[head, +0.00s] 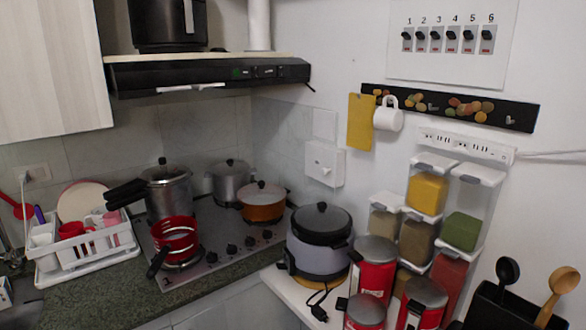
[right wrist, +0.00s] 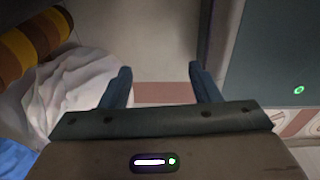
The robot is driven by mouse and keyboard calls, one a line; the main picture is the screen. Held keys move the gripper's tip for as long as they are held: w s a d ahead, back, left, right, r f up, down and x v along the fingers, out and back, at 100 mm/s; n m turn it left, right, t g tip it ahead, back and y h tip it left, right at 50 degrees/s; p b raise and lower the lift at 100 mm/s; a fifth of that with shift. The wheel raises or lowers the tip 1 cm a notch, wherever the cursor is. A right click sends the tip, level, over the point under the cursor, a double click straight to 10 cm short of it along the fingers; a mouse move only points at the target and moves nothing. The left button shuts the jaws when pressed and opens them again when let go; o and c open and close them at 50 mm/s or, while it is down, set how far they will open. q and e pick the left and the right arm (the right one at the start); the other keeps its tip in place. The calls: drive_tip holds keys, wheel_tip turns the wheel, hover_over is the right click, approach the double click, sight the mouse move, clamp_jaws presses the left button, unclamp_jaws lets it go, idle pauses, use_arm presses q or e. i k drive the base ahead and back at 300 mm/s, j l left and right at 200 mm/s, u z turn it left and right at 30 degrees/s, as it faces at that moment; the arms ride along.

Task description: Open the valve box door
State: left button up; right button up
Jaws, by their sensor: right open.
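The box does not show in that view. Neither gripper shows in the head view, so my left gripper is out of sight.
A rice cooker (head: 318,262) stands to the right, near red canisters (head: 372,265) and spice dispensers (head: 427,192). In the right wrist view, a white crumpled bag (right wrist: 72,95) lies left of the gripper.

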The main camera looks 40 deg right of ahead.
sight(316, 165)
drive_tip(key=i+j+z, duration=0.4)
drive_tip(key=i+j, duration=0.3)
drive_tip(key=i, duration=0.1)
